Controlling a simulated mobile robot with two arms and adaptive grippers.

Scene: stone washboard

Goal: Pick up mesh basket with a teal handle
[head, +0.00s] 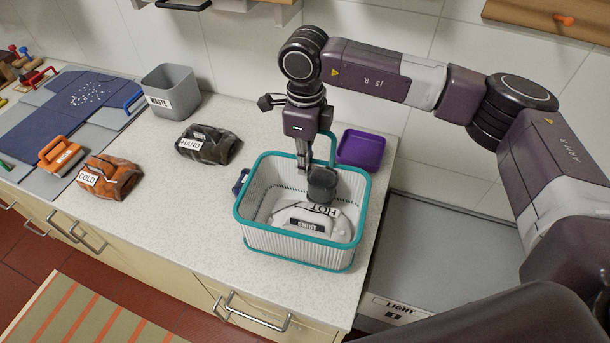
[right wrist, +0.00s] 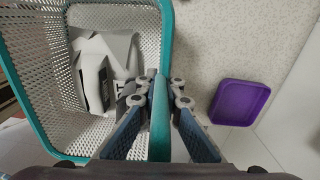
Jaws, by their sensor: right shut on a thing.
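The mesh basket (head: 285,244) has white walls and a teal rim, and stands on the speckled counter near its right end. It holds a white folded shirt (head: 300,220) with labels reading SHIRT and HOT. The teal handle (head: 332,150) stands up at the basket's far side. My right gripper (head: 314,172) reaches down over the basket and is shut on the handle. In the right wrist view the handle (right wrist: 160,125) runs between the two fingers, beside the basket's rim (right wrist: 166,30). The fingertips partly hide the handle in the head view. My left gripper is not in view.
A purple tray (head: 361,148) lies just right of the basket. A dark bundle labelled HAND (head: 210,146), an orange bundle labelled COLD (head: 112,180) and a grey WASTE bin (head: 172,92) stand to the left. A lower grey surface (head: 440,250) lies beyond the counter's right edge.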

